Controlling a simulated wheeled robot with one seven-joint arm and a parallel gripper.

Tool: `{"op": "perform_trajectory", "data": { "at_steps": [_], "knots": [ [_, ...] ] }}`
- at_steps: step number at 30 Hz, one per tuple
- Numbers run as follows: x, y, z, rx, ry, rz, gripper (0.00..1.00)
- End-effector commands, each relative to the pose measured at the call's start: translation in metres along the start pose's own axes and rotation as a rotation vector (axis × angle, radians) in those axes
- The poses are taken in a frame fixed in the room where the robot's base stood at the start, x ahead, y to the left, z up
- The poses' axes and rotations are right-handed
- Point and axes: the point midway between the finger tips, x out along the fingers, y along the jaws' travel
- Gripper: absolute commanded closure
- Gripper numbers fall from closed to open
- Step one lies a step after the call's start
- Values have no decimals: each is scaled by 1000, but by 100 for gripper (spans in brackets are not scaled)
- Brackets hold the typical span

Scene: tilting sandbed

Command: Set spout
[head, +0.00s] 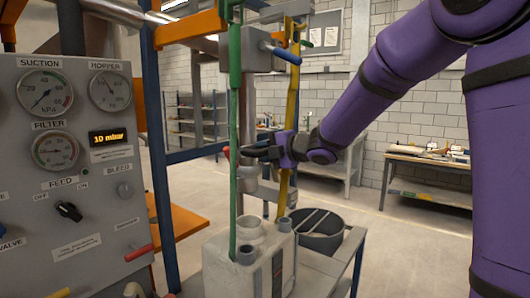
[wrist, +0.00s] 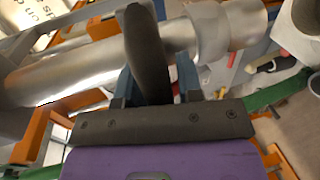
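My gripper (head: 256,151), at the end of my purple arm, reaches in from the right among the posts of a frame. Its dark fingers point left, close to a green upright bar (head: 235,120). In the wrist view a dark finger (wrist: 148,55) stands in front of a shiny metal pipe (wrist: 90,68); whether it touches the pipe I cannot tell. The gap between the fingers is not clear. A grey pipe piece (head: 251,190), possibly the spout, hangs just below my gripper in the head view, partly hidden by the bar. It stands above a pale grey block-shaped container (head: 222,268).
A panel (head: 75,150) with gauges and a display reading 10 mbar stands at left. A yellow bar (head: 291,105) and a blue post (head: 157,150) stand near my gripper. Open floor lies at right.

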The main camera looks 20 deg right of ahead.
Motion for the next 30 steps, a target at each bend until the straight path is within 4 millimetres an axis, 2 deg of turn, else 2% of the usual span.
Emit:
{"op": "perform_trajectory", "data": {
  "at_steps": [1,5,10,12,14,18,24,30],
  "knots": [
    [0,0,0,0,0,0,71],
    [0,0,0,0,0,0,100],
    [0,-2,0,1,0,-1,100],
    [2,-9,0,3,1,-3,100],
    [4,-20,0,5,2,-4,100],
    [12,-58,0,6,2,-7,100],
    [21,-103,0,5,1,-6,100],
    [25,-123,0,2,-1,-3,100]
  ]
}}
